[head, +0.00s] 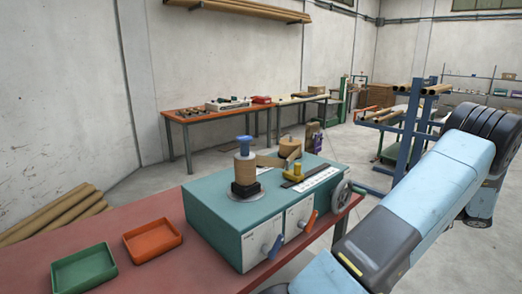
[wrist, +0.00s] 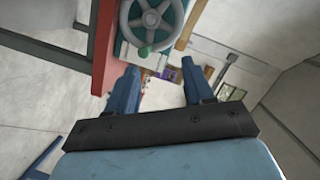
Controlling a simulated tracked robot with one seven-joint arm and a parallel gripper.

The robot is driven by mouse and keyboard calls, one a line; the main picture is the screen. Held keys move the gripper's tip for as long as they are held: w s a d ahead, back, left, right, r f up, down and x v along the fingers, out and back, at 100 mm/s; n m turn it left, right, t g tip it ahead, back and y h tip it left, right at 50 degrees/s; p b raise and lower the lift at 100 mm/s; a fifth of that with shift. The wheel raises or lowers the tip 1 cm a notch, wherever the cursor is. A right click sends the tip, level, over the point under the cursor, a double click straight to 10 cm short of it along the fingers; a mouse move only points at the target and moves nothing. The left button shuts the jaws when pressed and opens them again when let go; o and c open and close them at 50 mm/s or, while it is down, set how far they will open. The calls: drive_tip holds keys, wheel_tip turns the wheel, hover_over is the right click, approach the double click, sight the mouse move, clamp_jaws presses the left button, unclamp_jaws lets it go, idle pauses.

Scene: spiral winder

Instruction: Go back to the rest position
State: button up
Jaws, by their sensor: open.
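My gripper (wrist: 165,88) shows in the wrist view with its two blue fingers apart and nothing between them. It is out of sight in the head view, where my light blue arm fills the right side. The teal winder (head: 240,215) stands on the red table (head: 150,265) in the head view. A spool with a blue knob (head: 244,168) stands upright on top of it. The winder's handwheel (head: 341,196) is on its right end. The handwheel also shows in the wrist view (wrist: 150,20), beyond the fingertips and apart from them.
A green tray (head: 84,270) and an orange tray (head: 152,241) lie on the table left of the winder. Rolled tubes (head: 55,214) lean at the left wall. A blue rack (head: 408,135) stands behind my arm. Open floor lies between the winder and the back bench (head: 215,110).

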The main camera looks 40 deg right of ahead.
drive_tip(key=w+a+r+n+g+y, duration=0.1)
drive_tip(key=w+a+r+g, duration=0.2)
drive_tip(key=w, duration=0.4)
drive_tip(key=w+a+r+n+g+y, duration=0.1)
drive_tip(key=w+a+r, duration=0.2)
drive_tip(key=w+a, duration=0.3)
drive_tip(key=w+a+r+g+y, duration=0.1)
drive_tip(key=w+a+r+g, duration=0.2)
drive_tip(key=w, duration=0.4)
drive_tip(key=w+a+r+n+g, duration=0.15)
drive_tip(key=w+a+r, duration=0.3)
drive_tip(key=a, duration=0.55)
drive_tip(key=w+a+r+n+g, duration=0.1)
drive_tip(key=w+a+r+g, duration=0.3)
drive_tip(key=a, duration=0.7)
drive_tip(key=a+r+n+g+h, duration=0.1)
drive_tip(key=a+r+h, duration=0.1)
drive_tip(key=a, duration=0.8)
drive_tip(key=a+r+n+h, duration=0.1)
drive_tip(key=a+r+h, duration=0.1)
drive_tip(key=a, duration=0.8)
drive_tip(key=s+a+n+t+h, duration=0.3)
drive_tip(key=s+a, duration=0.9)
drive_tip(key=a, duration=0.1)
drive_tip(key=shift+a+r, duration=0.35)
drive_tip(key=shift+a, duration=0.05)
